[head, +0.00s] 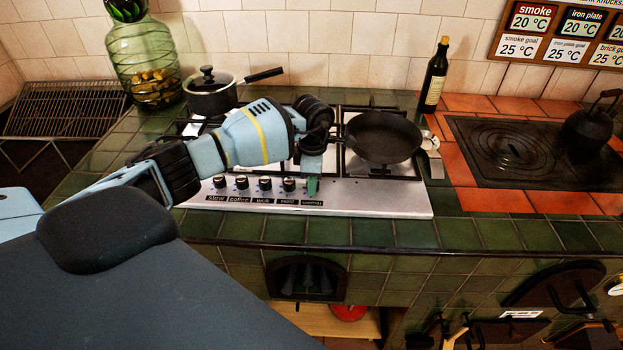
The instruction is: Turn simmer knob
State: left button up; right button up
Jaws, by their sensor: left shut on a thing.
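The steel gas hob (370,200) has a row of dark knobs along its front panel, with labels below them. My left gripper (312,184) reaches down from above to the right end of this row, over the label that seems to read simmer (312,203). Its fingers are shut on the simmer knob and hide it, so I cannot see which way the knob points. The neighbouring knob (289,185) is just to the left of the fingers, apart from them. My right gripper is not in view.
A black frying pan (383,137) sits on the hob's right burners. A lidded pot (212,95) stands at the back left, near a green glass jar (143,62). A dark bottle (434,75) stands at the back. A black hot plate (510,147) lies to the right.

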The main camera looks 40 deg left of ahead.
pick_arm(q)
jog(key=shift+n+p, duration=0.4)
jog(key=shift+n, duration=1.5)
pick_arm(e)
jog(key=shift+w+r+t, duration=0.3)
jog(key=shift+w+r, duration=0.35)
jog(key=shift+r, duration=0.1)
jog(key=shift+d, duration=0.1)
pick_arm(q)
jog(key=o, duration=1)
notch_tip(320, 180, up, 7)
jog(key=shift+f, duration=0.2)
jog(key=shift+r, duration=0.65)
